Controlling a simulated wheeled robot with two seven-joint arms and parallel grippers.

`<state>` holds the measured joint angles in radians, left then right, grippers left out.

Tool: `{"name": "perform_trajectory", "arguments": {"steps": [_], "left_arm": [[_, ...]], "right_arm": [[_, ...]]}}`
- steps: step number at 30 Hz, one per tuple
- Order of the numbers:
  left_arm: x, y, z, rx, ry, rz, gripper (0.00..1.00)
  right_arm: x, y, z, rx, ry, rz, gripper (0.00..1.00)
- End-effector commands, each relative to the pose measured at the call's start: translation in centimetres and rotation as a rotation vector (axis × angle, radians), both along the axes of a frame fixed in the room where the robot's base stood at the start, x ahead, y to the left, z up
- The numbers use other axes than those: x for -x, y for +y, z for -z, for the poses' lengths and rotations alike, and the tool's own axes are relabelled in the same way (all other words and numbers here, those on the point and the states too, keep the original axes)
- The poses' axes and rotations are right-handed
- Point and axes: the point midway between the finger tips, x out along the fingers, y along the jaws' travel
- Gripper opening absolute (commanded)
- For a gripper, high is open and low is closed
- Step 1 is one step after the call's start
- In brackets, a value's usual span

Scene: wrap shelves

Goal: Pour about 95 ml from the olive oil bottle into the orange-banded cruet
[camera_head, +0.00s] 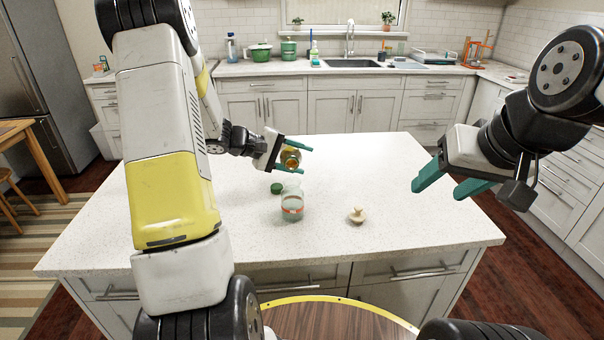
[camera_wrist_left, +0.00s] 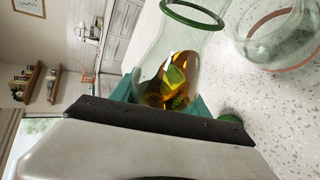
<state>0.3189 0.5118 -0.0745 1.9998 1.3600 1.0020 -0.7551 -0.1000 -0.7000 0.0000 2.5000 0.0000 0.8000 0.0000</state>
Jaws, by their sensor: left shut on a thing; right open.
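The olive oil bottle (camera_head: 291,158) is clear glass with amber oil inside. My left gripper (camera_head: 300,159) is shut on it above the island counter, just behind the cruet. The left wrist view shows the bottle (camera_wrist_left: 180,55) uncapped, with a green-rimmed mouth and the oil gathered towards its base; it looks tilted, and no stream shows. The orange-banded cruet (camera_head: 292,204) stands upright and open on the counter, with no oil visible in it. It also shows in the left wrist view (camera_wrist_left: 283,40), apart from the bottle's mouth. My right gripper (camera_head: 445,181) is open and empty over the counter's right side.
A green cap (camera_head: 277,188) lies on the counter left of the cruet; a beige stopper (camera_head: 356,215) lies to its right. The rest of the island counter (camera_head: 400,222) is clear. The back counter holds green pots (camera_head: 261,53) and a sink (camera_head: 352,63).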

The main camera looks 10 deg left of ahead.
Motion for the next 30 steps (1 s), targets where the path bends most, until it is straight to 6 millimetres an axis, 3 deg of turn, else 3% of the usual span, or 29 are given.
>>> {"name": "perform_trajectory", "arguments": {"steps": [30], "left_arm": [[-0.3,0.1,-1.7,-0.034,-0.138,-0.001,0.00]], "right_arm": [[0.0,0.0,0.0,0.000,0.000,0.000,0.58]]}}
